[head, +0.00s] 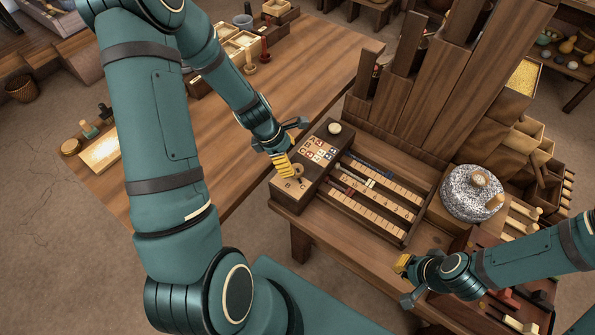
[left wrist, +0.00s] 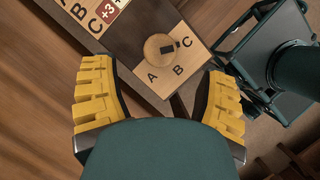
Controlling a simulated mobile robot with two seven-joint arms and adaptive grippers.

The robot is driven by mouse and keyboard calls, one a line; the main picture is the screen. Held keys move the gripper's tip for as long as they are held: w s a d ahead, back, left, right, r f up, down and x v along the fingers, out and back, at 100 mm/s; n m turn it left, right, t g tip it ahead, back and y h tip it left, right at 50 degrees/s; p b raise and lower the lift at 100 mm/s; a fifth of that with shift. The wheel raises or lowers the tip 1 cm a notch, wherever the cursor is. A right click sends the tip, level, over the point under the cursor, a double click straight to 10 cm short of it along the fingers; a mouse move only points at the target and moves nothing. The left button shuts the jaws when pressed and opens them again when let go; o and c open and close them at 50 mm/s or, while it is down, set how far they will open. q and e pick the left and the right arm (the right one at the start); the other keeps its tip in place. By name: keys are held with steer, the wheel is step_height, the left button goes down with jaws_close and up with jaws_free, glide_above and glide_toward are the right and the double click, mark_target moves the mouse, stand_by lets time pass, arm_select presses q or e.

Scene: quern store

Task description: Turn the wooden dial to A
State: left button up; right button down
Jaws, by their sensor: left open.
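The wooden dial (left wrist: 155,53) is a round light disc with a black mark, on a pale plate (left wrist: 140,78) lettered A, B and C. In the left wrist view the mark points toward C. The head view shows the dial (head: 298,171) at the near left end of the dark console (head: 318,176), partly behind my left fingers. My left gripper (head: 281,165) is open above the plate; its yellow fingers (left wrist: 163,103) frame the space below the dial, apart from it. My right gripper (head: 404,266) is at the front right, away from the dial; its opening is unclear.
A card with lettered and numbered squares (head: 319,150) and a round pale knob (head: 334,128) are farther up the console. Slotted trays (head: 375,200) lie to its right, then a round stone quern (head: 470,194). Tall wooden boards (head: 425,95) stand behind. A long table (head: 320,60) extends behind left.

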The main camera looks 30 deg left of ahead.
mark_target(296, 168)
arm_select(q)
steer(key=b+x, duration=0.1)
steer(key=x, duration=0.4)
steer(key=shift+w+d+f, duration=0.1)
steer(key=shift+f, duration=0.3)
steer(key=c, duration=1.2)
